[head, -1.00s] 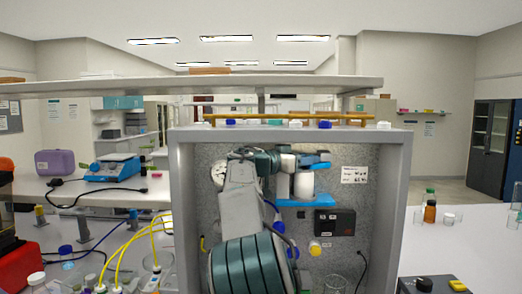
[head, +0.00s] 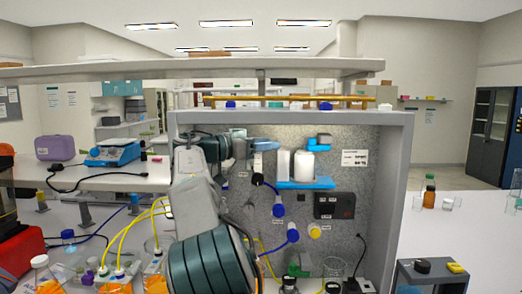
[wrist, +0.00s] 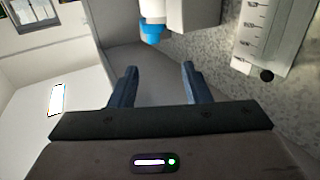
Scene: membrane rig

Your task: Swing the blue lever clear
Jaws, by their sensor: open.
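The blue lever (head: 319,142) sits on the rig's back panel, just above and beside the top of a white cylinder (head: 304,165). That cylinder stands on a blue ledge (head: 305,184) with a white part to its left. My gripper (head: 268,145) is to the left of the lever, apart from it, with clear panel between them. In the wrist view my gripper (wrist: 158,80) has its two dark fingers spread with nothing between them. A white part with a blue end (wrist: 151,32) shows beyond the fingers; I cannot tell whether it belongs to the lever.
A grey frame (head: 394,200) surrounds the panel on the right and top. A black box (head: 334,205) and blue and yellow fittings (head: 314,231) are below the ledge. Bottles and glassware stand low in front of the panel. A white label (head: 355,157) is right of the lever.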

